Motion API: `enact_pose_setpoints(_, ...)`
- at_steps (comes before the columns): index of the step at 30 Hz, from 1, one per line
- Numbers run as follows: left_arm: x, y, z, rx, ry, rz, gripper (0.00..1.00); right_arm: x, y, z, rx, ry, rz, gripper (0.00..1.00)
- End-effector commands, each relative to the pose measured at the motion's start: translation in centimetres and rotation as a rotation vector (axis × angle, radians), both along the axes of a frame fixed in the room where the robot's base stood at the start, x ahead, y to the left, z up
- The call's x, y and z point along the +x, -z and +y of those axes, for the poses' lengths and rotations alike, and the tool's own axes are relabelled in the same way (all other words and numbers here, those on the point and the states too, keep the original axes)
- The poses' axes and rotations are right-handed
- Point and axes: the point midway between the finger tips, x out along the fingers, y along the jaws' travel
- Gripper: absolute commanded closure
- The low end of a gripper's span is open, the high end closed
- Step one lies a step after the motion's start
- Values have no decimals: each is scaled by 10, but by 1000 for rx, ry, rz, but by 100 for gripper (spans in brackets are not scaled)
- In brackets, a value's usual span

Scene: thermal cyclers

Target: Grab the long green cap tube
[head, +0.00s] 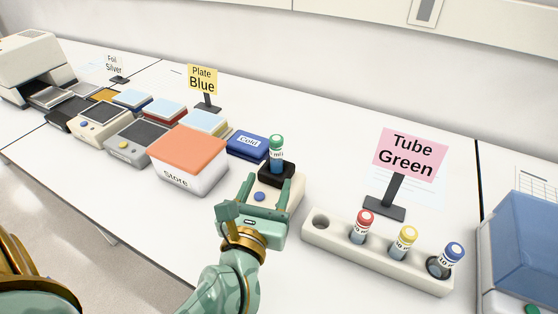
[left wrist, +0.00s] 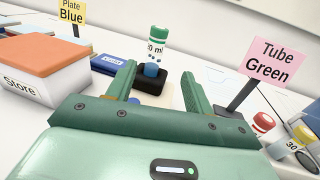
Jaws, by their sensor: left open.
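The green cap tube (head: 276,152) stands upright in the black holder (head: 265,175) of a small white device with a blue button. It also shows in the left wrist view (left wrist: 156,48), ahead of the fingers and between their lines. My left gripper (head: 268,186) is open and empty, just in front of the tube, with its fingers pointing toward it. In the left wrist view its two green fingers (left wrist: 158,88) are spread apart with a clear gap. The tube's lower end is hidden in the holder. My right gripper is not in view.
A white rack (head: 328,238) holds red, yellow and blue cap tubes, with its leftmost hole empty. A "Tube Green" sign (head: 405,155) stands behind it. The orange-lidded "Store" box (head: 187,160) and blue "Cold" box (head: 247,146) are left of the device.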

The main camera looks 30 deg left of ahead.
Motion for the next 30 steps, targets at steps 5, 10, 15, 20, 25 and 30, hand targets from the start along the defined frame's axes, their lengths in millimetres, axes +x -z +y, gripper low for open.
enact_pose_setpoints(5,43,0,12,3,0,-3,48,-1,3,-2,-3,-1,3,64)
enact_pose_setpoints(10,65,0,19,2,1,-1,48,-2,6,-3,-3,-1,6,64)
enact_pose_setpoints(15,78,1,26,3,0,-1,48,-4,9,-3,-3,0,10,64)
enact_pose_setpoints(20,103,0,38,2,1,0,48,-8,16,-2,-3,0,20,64)
enact_pose_setpoints(25,116,-1,42,3,1,0,48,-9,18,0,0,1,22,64)
enact_pose_setpoints(30,116,-2,42,2,1,0,48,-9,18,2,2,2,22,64)
